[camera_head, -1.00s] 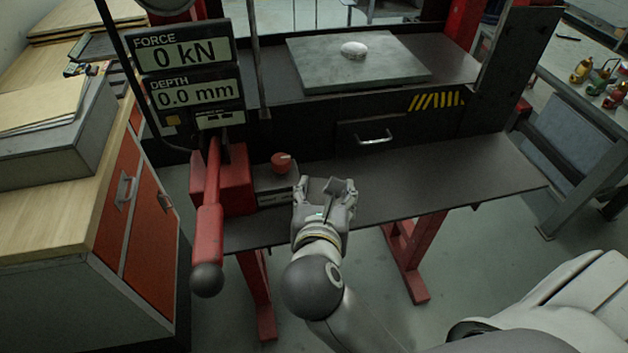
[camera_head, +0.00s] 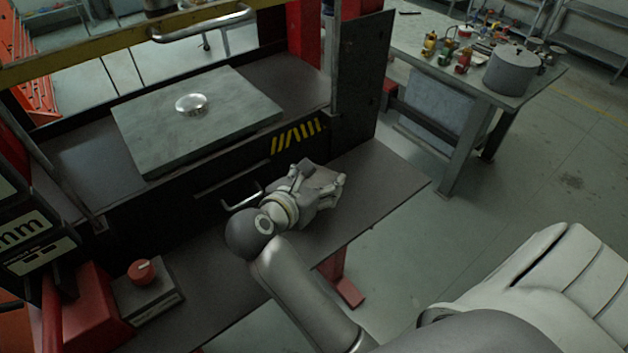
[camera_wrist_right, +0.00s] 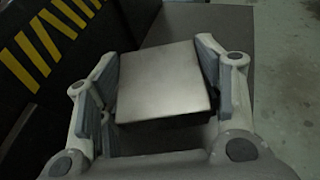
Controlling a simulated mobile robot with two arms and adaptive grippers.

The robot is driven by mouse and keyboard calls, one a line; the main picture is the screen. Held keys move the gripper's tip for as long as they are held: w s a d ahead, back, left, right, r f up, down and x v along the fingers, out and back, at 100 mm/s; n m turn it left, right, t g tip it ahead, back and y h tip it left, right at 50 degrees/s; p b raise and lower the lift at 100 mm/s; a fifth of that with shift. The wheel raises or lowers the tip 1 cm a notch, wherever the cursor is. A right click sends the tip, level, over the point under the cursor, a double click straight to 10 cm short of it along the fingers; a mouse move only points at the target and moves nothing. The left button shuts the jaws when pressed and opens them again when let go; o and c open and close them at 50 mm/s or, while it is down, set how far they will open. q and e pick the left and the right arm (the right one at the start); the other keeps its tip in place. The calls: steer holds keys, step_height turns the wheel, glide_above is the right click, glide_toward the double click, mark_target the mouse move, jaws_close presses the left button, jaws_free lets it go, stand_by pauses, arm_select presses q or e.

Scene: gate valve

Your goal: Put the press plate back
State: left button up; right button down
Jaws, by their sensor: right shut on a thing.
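My right gripper (camera_head: 320,188) is over the right part of the press's front shelf, in front of the yellow-striped panel. In the right wrist view, a square grey metal plate (camera_wrist_right: 163,80) sits between its two fingers, with a finger pad against each side. I take this to be the press plate; it also shows in the head view (camera_head: 322,178), small and partly hidden by the fingers. The press bed carries a large grey slab (camera_head: 235,115) with a shiny round metal piece (camera_head: 191,103) on top. My left gripper is not in view.
The front shelf (camera_head: 385,180) is clear right of my gripper. A drawer handle (camera_head: 241,200) is just left of it. A box with a red knob (camera_head: 141,271) stands at lower left. A dark upright (camera_head: 360,90) rises behind. A workbench (camera_head: 455,80) with several items is beyond.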

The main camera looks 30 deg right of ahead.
steer(key=shift+f+b, duration=0.3)
steer(key=shift+f, duration=0.05)
steer(key=shift+s+a+f+b, duration=0.15)
steer(key=shift+f+b, duration=0.35)
steer(key=shift+f, duration=0.25)
step_height(320, 180, down, 2)
steer(key=shift+f+b, duration=0.25)
steer(key=shift+b, duration=0.4)
steer(key=shift+f+b, duration=0.35)
steer(key=shift+f, duration=0.3)
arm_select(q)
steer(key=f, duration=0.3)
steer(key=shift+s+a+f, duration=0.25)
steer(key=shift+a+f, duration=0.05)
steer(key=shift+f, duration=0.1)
arm_select(e)
steer(key=shift+f, duration=0.2)
